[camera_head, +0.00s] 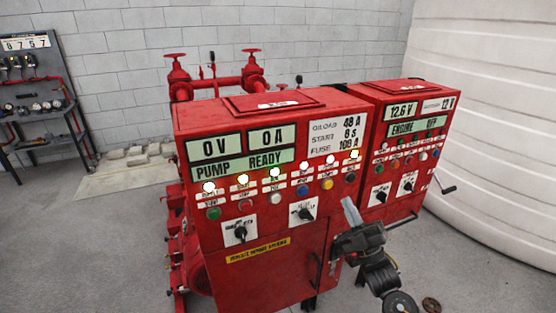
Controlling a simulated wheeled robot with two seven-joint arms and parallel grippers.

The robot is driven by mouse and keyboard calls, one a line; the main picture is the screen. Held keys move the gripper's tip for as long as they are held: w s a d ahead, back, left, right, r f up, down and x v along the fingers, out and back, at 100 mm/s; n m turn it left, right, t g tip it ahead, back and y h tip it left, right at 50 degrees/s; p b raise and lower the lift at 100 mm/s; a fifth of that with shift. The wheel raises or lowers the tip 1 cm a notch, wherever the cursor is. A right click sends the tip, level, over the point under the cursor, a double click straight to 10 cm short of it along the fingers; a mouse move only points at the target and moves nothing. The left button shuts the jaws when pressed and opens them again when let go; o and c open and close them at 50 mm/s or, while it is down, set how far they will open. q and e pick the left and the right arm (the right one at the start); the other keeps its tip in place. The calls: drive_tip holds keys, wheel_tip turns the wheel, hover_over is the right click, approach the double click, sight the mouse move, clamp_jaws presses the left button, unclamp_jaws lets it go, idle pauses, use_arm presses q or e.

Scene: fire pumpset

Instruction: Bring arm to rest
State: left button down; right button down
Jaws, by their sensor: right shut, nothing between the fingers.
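My right arm comes in from the bottom right. My right gripper (350,213) is shut and empty, with its tip pointing up and left in front of the right part of the large red control cabinet (222,262). I cannot tell whether it touches the cabinet. The cabinet front has display panels reading "PUMP READY" (240,165), lit lamps, coloured buttons and two black rotary switches, one of them (304,211) left of the gripper. A second, smaller red cabinet (411,152) stands at the right with an "ENGINE OFF" display. My left gripper is not in view.
Red pipes with valve handwheels (252,70) rise behind the cabinets. A crank handle (443,187) sticks out at the right cabinet's side. A large white ribbed tank (490,110) stands at the right. A dark rack (35,95) with gauges stands far left. Grey floor (95,250) is clear at the left.

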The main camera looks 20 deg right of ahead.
drive_tip(key=s+a+f+m+g+h, duration=0.2)
drive_tip(key=a+f+m+g+h, duration=0.25)
drive_tip(key=f, duration=0.45)
drive_tip(key=s+a+f+m+g+h, duration=0.1)
drive_tip(key=s+a+f+m+g, duration=0.15)
drive_tip(key=f+m+g, duration=0.45)
drive_tip(key=s+a+f+g, duration=0.3)
drive_tip(key=s+g, duration=0.1)
drive_tip(key=s, duration=0.3)
drive_tip(key=s+a+f+g+y, duration=0.1)
drive_tip(key=s+a+f+g, duration=0.1)
drive_tip(key=s+f+g, duration=0.35)
drive_tip(key=s+a+f+g, duration=0.2)
drive_tip(key=s+a, duration=0.1)
drive_tip(key=s, duration=0.5)
wheel_tip(320, 180, down, 27)
drive_tip(key=g+b, duration=0.1)
drive_tip(key=b, duration=0.1)
drive_tip(key=s+d+f+g+b, duration=0.1)
drive_tip(key=s+d+f+b, duration=0.1)
drive_tip(key=s+f, duration=1.5)
drive_tip(key=shift+s+d+f+g, duration=0.25)
drive_tip(key=shift+d+f+g, duration=0.1)
drive_tip(key=shift+f, duration=0.45)
